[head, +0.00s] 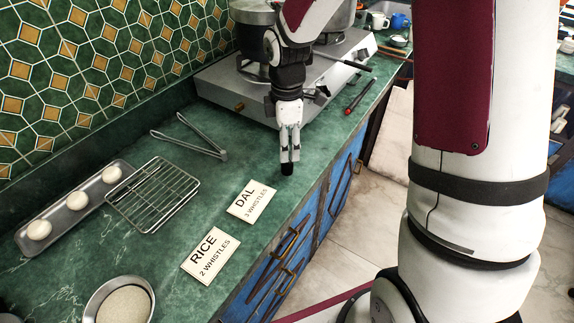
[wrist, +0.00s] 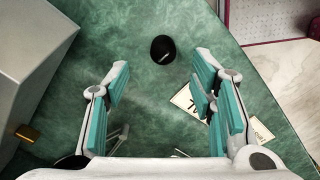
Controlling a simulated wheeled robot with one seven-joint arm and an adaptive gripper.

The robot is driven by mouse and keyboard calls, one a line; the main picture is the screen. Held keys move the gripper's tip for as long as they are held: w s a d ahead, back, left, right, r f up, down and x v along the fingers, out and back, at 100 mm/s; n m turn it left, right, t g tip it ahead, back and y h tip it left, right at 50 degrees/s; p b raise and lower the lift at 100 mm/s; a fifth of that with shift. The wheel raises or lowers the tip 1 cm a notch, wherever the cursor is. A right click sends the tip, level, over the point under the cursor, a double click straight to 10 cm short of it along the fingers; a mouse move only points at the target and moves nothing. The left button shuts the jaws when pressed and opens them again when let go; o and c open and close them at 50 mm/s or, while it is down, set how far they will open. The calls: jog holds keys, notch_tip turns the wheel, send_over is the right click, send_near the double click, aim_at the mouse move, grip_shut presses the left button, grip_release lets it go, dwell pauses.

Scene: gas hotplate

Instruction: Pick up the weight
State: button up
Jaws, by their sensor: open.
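The weight (head: 287,170) looks like a small black piece on the green counter, just right of the DAL card in the head view. In the wrist view the weight (wrist: 162,49) is round and black with a light mark, ahead of the fingers and between their lines. My gripper (head: 289,154) points down over the counter with its fingertips just above the weight in the head view. In the wrist view my gripper (wrist: 163,82) is open, with nothing between its fingers. I cannot tell the exact height gap.
The DAL card (head: 251,201) and RICE card (head: 210,254) lie near the counter's front edge. A gas hotplate (head: 225,84) with pots stands behind my gripper. Tongs (head: 190,138), a wire rack (head: 153,194), a tray of white balls (head: 72,219) and a bowl (head: 120,303) lie to the left.

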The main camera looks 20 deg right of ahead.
aim_at(287, 167)
jog(key=shift+s+f, duration=0.2)
jog(key=shift+f, duration=3.35)
grip_shut()
